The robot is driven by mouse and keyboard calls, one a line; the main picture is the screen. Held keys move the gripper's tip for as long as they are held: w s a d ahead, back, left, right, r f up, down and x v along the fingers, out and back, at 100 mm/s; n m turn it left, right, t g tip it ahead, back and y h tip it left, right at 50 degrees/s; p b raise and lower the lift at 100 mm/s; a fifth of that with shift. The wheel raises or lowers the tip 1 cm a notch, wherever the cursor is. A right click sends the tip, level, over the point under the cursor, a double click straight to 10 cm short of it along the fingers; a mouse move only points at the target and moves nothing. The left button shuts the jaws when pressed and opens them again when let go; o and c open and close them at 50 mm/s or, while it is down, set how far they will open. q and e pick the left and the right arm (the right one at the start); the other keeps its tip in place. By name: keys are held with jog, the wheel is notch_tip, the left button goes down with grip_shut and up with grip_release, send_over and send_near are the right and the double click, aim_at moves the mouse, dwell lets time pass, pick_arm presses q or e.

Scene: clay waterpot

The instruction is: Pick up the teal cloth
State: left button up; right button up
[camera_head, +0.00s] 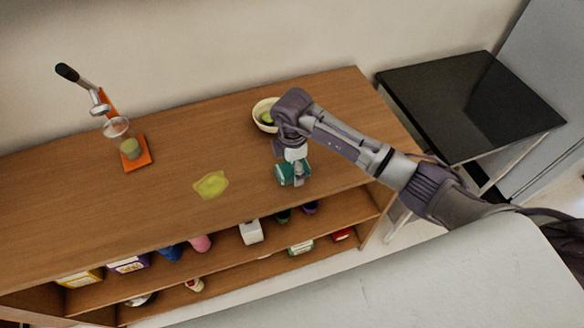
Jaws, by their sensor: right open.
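The teal cloth (284,175) lies on the wooden shelf top, near its front edge and right of centre. My right gripper (298,178) is right over it, pointing down, with its fingers open. The gripper covers part of the cloth, and I cannot tell whether the fingers touch it. My left gripper is not in view.
A cream bowl (257,108) with something green in it stands behind my right wrist. A yellow-green cloth (211,185) lies to the left. An orange-based press (137,153) stands further left. Lower shelves hold boxes and several small items. A black-topped table (470,105) stands at right.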

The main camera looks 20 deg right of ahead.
jog(key=c, duration=1.1)
jog(key=shift+c, duration=0.2)
jog(key=shift+r, duration=0.15)
jog(key=shift+w+r+b, duration=0.1)
jog(key=shift+r+b, duration=0.25)
jog(key=shift+r, duration=0.25)
notch_tip(320, 180, up, 3)
jog(key=shift+d+f+b, duration=0.1)
jog(key=shift+d+b, duration=0.05)
jog(key=shift+b, duration=0.4)
jog(key=s+d+r+b, duration=0.2)
jog(key=s+d+r, duration=0.4)
jog(key=s, duration=0.3)
jog(key=shift+s+d+r, duration=0.15)
jog(key=shift+d+r, duration=0.25)
jog(key=shift+d, duration=0.1)
